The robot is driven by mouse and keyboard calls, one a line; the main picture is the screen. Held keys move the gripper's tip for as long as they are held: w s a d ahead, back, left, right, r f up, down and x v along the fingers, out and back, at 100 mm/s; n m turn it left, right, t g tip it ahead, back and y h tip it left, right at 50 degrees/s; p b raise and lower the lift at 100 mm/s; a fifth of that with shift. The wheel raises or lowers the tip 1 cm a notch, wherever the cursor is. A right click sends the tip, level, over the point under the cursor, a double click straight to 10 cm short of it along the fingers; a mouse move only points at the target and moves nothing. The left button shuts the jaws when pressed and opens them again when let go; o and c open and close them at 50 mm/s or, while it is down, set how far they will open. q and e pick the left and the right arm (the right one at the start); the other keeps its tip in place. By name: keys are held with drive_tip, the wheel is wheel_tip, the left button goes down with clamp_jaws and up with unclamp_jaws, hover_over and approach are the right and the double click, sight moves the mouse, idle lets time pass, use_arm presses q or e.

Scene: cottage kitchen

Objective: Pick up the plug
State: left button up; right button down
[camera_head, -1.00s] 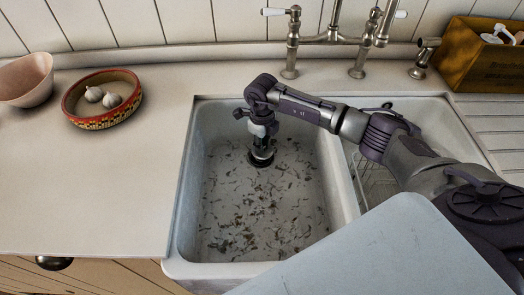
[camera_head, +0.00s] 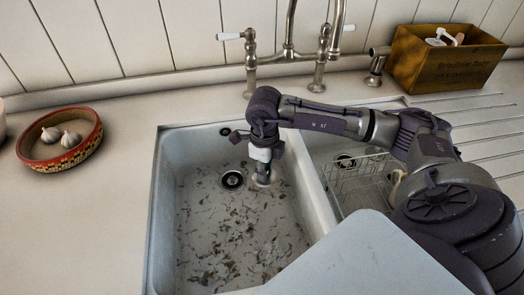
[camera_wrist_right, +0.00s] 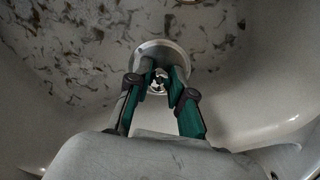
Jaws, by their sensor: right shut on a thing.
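The plug is a pale, round disc. In the right wrist view the plug (camera_wrist_right: 158,47) is at the fingertips of my right gripper (camera_wrist_right: 162,78). The fingers are drawn together on its middle part. In the head view my right gripper (camera_head: 262,168) points down inside the left sink basin. The plug is mostly hidden there by the fingers. The drain hole (camera_head: 232,180) is open and dark, just left of the gripper. My left gripper is not in view.
The white sink basin (camera_head: 165,230) has dark bits scattered over its floor. A wire rack (camera_head: 355,185) stands in the right basin. Taps (camera_head: 250,60) rise behind. A bowl with garlic (camera_head: 60,160) is on the left counter, and a wooden box (camera_head: 440,70) at back right.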

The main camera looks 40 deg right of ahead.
wheel_tip(320, 180, up, 14)
drive_tip(key=p, duration=0.9)
drive_tip(key=shift+r, duration=0.2)
idle(0.6)
